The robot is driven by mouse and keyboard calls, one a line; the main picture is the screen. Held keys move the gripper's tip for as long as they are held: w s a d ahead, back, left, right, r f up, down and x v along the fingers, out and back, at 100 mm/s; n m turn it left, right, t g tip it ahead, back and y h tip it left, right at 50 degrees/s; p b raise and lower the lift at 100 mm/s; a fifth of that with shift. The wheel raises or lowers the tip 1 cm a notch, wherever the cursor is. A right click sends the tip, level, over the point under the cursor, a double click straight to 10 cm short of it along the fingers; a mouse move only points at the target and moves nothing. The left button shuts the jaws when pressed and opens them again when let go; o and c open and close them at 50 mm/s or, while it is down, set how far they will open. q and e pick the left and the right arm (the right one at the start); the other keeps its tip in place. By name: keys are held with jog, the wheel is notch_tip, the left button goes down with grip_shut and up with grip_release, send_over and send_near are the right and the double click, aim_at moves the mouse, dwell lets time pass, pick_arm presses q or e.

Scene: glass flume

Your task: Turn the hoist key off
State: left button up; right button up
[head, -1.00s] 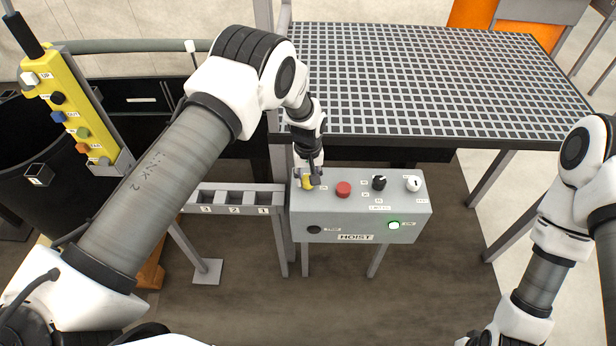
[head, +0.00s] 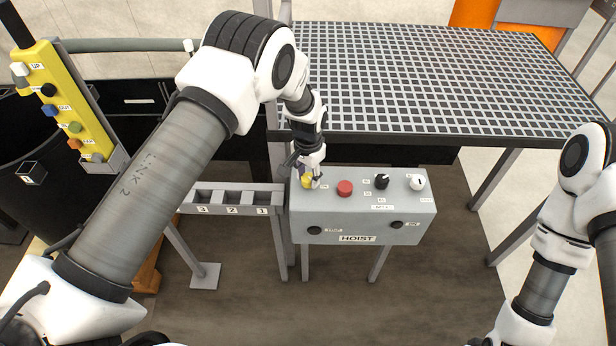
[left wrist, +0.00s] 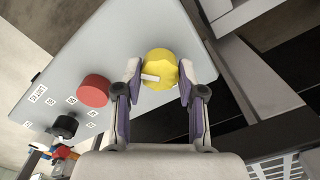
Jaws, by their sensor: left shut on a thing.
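The grey hoist box (head: 340,215) stands in front of the grid table, labelled HOIST. The yellow hoist key (head: 307,181) is a round knob at the left of its top face. It also shows in the left wrist view (left wrist: 161,66), with a pale pointer mark on it. My left gripper (head: 311,183) reaches it from above and is shut on it, with one finger on each side in the left wrist view (left wrist: 160,75). The round lamp or button (head: 397,224) on the right of the front face is dark. My right gripper is out of view.
A red button (head: 345,188) sits close right of the key, then a black knob (head: 381,181) and a white knob (head: 417,183). Numbered slots (head: 233,198) adjoin the box on the left. The grid table (head: 430,80) lies behind.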

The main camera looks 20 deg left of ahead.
aim_at(309, 177)
pick_arm(q)
jog(key=m, duration=0.3)
jog(key=shift+m, duration=0.4)
jog(key=m, duration=0.4)
jog(key=shift+b, duration=0.3)
jog(key=shift+f+m, duration=0.1)
jog(key=shift+m, duration=0.2)
jog(key=o, duration=1.1)
notch_tip(309, 177, up, 12)
